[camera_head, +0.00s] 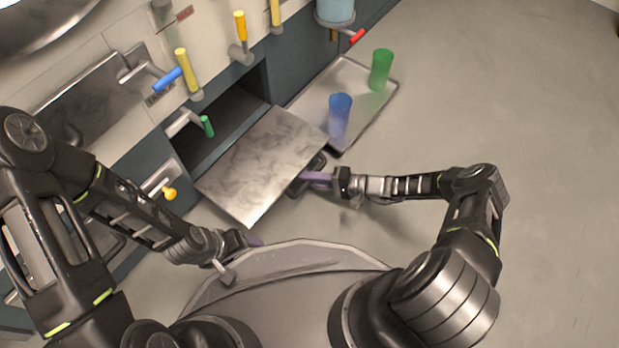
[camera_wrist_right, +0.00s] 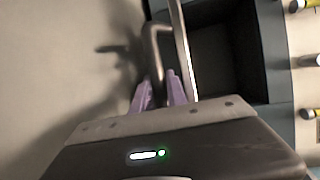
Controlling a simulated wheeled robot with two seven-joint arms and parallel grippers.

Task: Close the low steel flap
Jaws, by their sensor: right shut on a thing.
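The low steel flap (camera_head: 262,165) is a flat brushed-metal panel, folded down and open in front of a dark compartment (camera_head: 232,112) in the cabinet. My right gripper (camera_head: 312,174) is at the flap's outer right edge. In the right wrist view its purple fingertips (camera_wrist_right: 160,92) are shut on the flap's handle (camera_wrist_right: 155,55), a grey bent bar beside the flap, which shows edge-on (camera_wrist_right: 183,45). In the head view the gripper hides most of the handle. My left gripper (camera_head: 250,243) is near the cabinet's lower front, apart from the flap; its jaw opening is unclear.
A metal tray (camera_head: 376,115) on the floor beyond the flap holds a blue cup (camera_head: 339,115) and a green cup (camera_head: 381,69). Yellow and blue handles stick out of the cabinet front, with a small yellow knob (camera_head: 169,192) below. The floor at right is clear.

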